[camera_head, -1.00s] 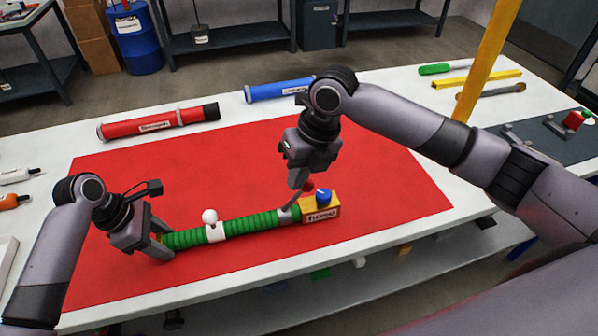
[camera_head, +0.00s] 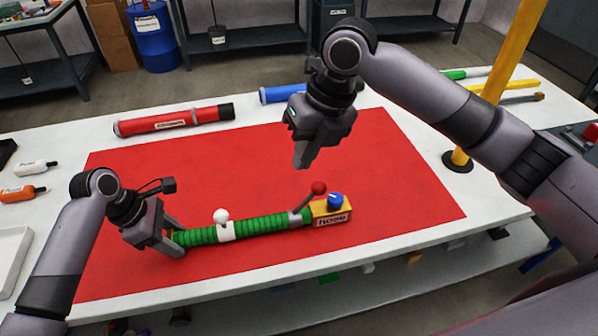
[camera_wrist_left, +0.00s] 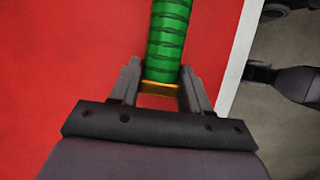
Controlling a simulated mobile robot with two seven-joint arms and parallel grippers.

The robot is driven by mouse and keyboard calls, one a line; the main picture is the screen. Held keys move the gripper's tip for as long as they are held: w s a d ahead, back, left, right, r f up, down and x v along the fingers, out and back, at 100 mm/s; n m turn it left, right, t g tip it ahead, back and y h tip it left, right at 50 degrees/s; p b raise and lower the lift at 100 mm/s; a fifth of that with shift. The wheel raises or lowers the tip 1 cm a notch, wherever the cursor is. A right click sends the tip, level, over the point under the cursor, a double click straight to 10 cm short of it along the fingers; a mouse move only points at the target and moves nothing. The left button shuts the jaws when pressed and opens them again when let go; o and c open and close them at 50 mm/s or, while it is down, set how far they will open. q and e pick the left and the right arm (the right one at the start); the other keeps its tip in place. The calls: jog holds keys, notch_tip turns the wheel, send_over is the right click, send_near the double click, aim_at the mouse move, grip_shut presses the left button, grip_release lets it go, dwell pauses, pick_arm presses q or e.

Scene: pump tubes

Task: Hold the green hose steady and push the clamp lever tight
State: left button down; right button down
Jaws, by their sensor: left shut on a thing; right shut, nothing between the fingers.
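The green ribbed hose (camera_head: 262,224) lies on the red mat (camera_head: 385,190). My left gripper (camera_head: 178,240) is shut on its left end; the left wrist view shows the hose (camera_wrist_left: 168,45) between the two fingers (camera_wrist_left: 160,88). A white collar with a white knob (camera_head: 222,216) sits on the hose. At its right end a grey clamp lever (camera_head: 308,202) with a red ball tip (camera_head: 319,187) leans up and to the right, beside the yellow block (camera_head: 331,212) with a blue knob. My right gripper (camera_head: 302,165) is shut and empty, above the lever and apart from it.
A red tube (camera_head: 172,120) and a blue tube (camera_head: 282,94) lie behind the mat. A yellow post (camera_head: 500,75) stands on the white table at the right. White and orange bottles (camera_head: 22,193) lie at the left.

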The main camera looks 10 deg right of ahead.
jog(key=shift+v, duration=2.1)
jog(key=shift+d, duration=0.15)
